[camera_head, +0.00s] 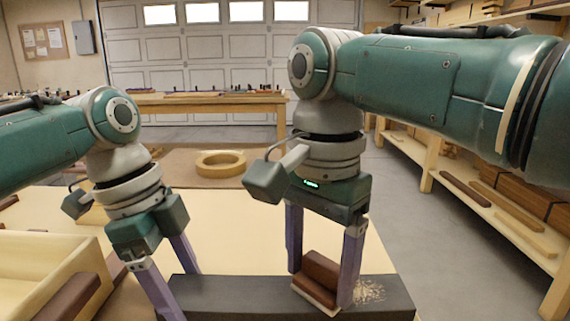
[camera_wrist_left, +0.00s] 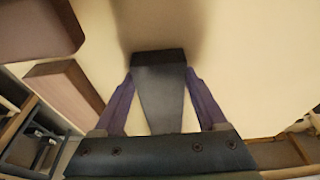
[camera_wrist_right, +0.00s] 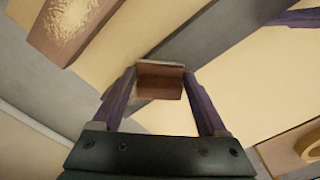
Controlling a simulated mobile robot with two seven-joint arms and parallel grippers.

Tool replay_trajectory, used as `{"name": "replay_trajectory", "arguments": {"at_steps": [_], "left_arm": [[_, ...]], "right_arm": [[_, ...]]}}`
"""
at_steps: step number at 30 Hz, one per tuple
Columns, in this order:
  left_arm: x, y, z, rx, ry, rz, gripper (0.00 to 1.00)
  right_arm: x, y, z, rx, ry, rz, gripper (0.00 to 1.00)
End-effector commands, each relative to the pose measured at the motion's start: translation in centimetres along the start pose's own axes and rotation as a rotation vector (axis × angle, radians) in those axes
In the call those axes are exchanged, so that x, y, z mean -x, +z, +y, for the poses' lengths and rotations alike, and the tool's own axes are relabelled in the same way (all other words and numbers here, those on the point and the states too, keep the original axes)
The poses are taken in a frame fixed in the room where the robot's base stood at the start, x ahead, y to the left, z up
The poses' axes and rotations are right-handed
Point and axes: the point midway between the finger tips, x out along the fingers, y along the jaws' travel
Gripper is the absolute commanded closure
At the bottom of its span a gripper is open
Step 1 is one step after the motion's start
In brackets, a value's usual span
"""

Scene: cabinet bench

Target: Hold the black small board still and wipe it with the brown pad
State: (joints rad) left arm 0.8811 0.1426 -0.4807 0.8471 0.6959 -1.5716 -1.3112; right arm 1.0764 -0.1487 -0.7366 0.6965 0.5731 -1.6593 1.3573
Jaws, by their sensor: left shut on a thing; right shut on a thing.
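The black small board (camera_head: 250,294) lies flat along the front of the bench. My left gripper (camera_head: 181,292) is shut on its left end; the left wrist view shows the board (camera_wrist_left: 158,95) between the fingers. My right gripper (camera_head: 322,288) is shut on the brown pad (camera_head: 321,270), upright over the board's right half. The pad's pale underside is at the board's surface; I cannot tell whether it touches. The pad also shows between the fingers in the right wrist view (camera_wrist_right: 160,82). A pale dusty patch (camera_head: 370,291) lies on the board just right of the pad.
A yellow ring (camera_head: 221,163) lies behind the bench top. The bench surface (camera_head: 240,235) behind the board is clear.

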Motion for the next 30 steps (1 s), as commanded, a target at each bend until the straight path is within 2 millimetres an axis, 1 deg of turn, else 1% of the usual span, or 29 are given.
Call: {"name": "replay_trajectory", "arguments": {"at_steps": [6, 16, 24, 30], "left_arm": [[0.1, 0.0, -0.1, 0.000, -0.002, 0.000, 0.74], [0.1, 0.0, -0.1, 0.000, -0.002, 0.000, 0.74], [0.1, 0.0, -0.1, 0.000, -0.002, 0.000, 0.74], [0.1, 0.0, -0.1, 0.001, -0.002, 0.000, 0.74]], "right_arm": [[-0.1, -1.3, 1.4, -0.002, 0.005, 0.000, 0.95], [0.0, -2.1, 2.2, -0.001, 0.004, 0.000, 0.95], [-0.2, -3.5, 3.6, -0.002, 0.004, 0.000, 0.95], [-0.3, -3.9, 4.1, -0.002, 0.007, 0.001, 0.95]]}}
